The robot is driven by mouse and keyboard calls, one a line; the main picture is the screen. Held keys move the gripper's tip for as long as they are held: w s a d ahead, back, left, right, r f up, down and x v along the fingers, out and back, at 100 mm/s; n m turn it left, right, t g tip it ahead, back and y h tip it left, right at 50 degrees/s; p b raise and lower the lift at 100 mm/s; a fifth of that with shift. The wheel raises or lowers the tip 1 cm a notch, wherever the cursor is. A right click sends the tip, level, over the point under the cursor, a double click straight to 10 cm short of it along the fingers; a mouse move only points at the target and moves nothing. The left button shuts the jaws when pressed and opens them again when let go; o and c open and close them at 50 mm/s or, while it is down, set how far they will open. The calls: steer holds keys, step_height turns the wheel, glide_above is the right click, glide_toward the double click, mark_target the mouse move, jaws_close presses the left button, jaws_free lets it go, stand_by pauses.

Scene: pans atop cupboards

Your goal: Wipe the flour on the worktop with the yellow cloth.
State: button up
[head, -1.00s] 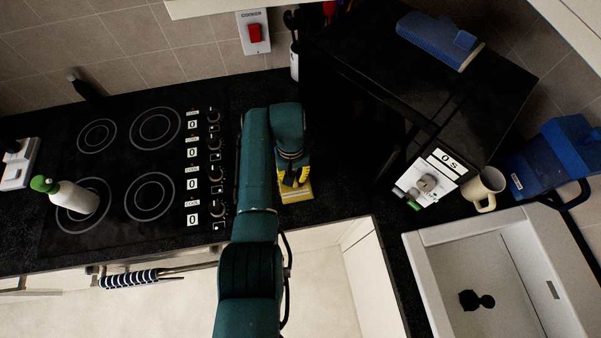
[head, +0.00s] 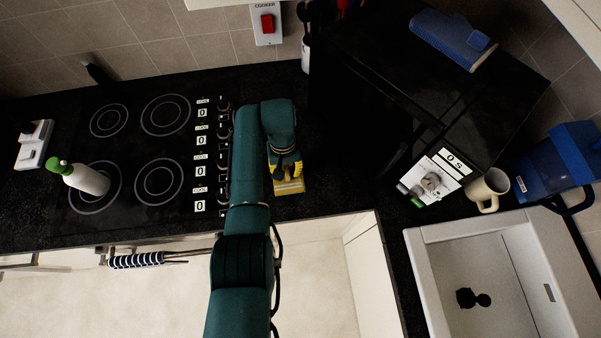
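The yellow cloth (head: 291,187) lies on the dark worktop between the hob and the microwave, near the front edge. My gripper (head: 285,170) points down onto it, with the fingers at the cloth's back part. The cloth moves along with my gripper, so it looks gripped, though the fingertips are partly hidden by my wrist. No flour can be made out on the worktop; my arm and gripper cover part of it.
The hob (head: 150,150) with its knobs lies left, with a green-capped bottle (head: 85,178) on it. The microwave (head: 435,180), a mug (head: 488,190), a blue jug (head: 555,165) and the sink (head: 430,245) are right. A utensil pot (head: 306,55) stands behind.

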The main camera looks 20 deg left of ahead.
steer(key=shift+f+b, duration=0.5)
jaws_close()
steer(key=shift+r, duration=0.1)
step_height(320, 180, up, 5)
steer(key=p, duration=0.5)
